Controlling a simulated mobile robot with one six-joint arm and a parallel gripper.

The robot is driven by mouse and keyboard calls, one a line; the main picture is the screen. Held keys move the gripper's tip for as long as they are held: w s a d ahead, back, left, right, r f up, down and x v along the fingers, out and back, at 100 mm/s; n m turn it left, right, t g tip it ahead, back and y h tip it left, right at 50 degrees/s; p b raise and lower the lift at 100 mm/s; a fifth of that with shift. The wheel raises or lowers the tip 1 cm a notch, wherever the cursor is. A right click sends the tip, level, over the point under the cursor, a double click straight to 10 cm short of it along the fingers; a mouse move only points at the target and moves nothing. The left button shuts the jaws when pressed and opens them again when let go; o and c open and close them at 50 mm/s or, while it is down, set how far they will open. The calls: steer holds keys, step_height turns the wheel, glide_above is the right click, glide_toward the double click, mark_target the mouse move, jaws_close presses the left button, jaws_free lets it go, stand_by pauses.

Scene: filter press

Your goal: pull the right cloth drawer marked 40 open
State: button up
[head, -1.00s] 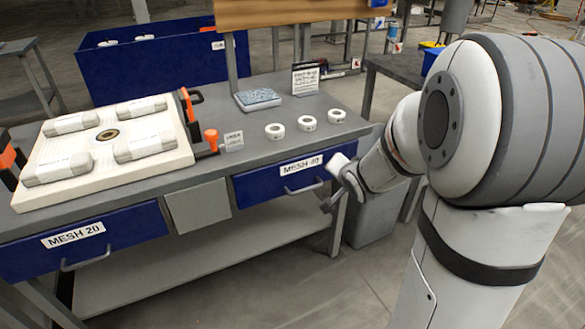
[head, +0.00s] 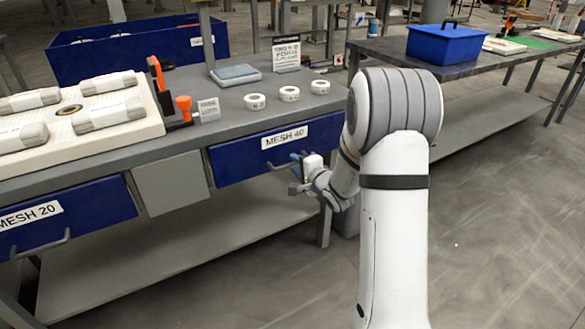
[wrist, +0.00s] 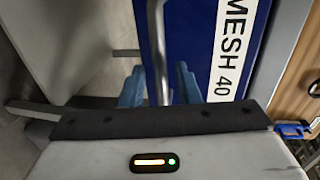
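The right drawer, marked MESH 40 (head: 246,152), has a blue front under the grey bench top and looks shut. It also fills the upper middle of the wrist view (wrist: 188,30). Its grey bar handle (wrist: 156,40) runs down between my two blue fingertips in the wrist view. My gripper (wrist: 160,86) is open, with one finger on each side of the bar and a gap showing. In the head view my gripper (head: 297,172) is at the drawer front, below the label, and hides most of the handle.
The left drawer, marked MESH 20 (head: 85,215), is shut. A grey panel (head: 170,183) lies between the drawers. White rolls (head: 289,93), a blue-topped pad (head: 235,73) and a filter plate (head: 95,138) are on the bench. The floor in front is clear.

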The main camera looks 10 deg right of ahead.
steer(key=shift+w+a+f, duration=0.15)
steer(key=shift+w+a, duration=0.05)
steer(key=shift+w, duration=0.45)
jaws_close()
